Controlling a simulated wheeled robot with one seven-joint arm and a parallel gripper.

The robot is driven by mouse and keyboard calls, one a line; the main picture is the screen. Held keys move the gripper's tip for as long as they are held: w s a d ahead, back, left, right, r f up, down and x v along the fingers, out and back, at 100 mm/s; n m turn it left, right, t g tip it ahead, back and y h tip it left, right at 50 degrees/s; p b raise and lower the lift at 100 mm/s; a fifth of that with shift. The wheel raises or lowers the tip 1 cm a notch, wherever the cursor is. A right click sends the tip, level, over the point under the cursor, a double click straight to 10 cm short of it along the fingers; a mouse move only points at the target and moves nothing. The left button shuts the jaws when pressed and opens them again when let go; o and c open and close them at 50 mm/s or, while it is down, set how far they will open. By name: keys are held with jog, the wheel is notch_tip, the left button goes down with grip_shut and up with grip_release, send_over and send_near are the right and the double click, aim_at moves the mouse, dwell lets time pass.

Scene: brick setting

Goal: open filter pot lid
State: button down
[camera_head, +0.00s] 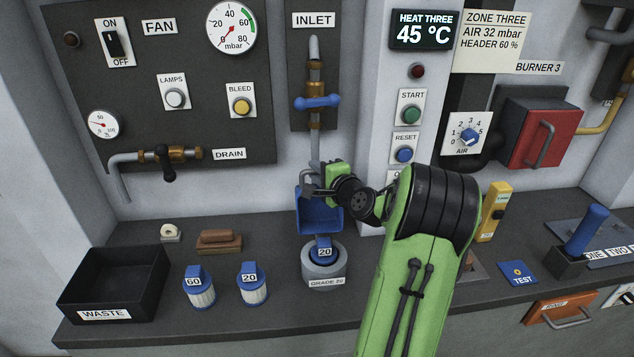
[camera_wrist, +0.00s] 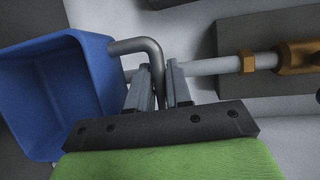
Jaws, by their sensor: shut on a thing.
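A blue, hollow, box-like part (camera_head: 320,215) hangs below the inlet pipe, just above the bench. In the wrist view it fills the left side, with its inside showing (camera_wrist: 55,95). I cannot tell whether it is the pot or its lid. A bent grey rod handle (camera_wrist: 145,46) runs from its edge to between my fingers. My gripper (camera_head: 328,178) is at the top of the blue part, shut on this handle; the fingertips (camera_wrist: 160,78) show on both sides of it. Below stands a grey round holder (camera_head: 324,265) labelled GRADE 20 with a blue-topped "20" cartridge (camera_head: 323,247) in it.
The inlet valve's blue handle (camera_head: 317,102) is above my gripper. Two blue-topped cartridges, "60" (camera_head: 199,291) and "20" (camera_head: 253,287), stand on the bench. A black WASTE bin (camera_head: 110,285) is at the left. The START and RESET panel (camera_head: 408,120) is right of the pipe.

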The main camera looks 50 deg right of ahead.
jog(key=shift+s+a+t+b, duration=0.3)
jog(key=shift+s+a+b, duration=0.15)
jog(key=shift+b, duration=0.4)
jog(key=shift+s+r, duration=0.1)
jog(key=shift+r, duration=0.1)
jog(key=c, duration=1.1)
grip_release()
jog(key=v, duration=1.5)
jog(key=shift+s+a+b, duration=0.25)
jog(key=shift+s+b, duration=0.05)
jog(key=shift+b, duration=0.15)
jog(key=shift+f, duration=0.15)
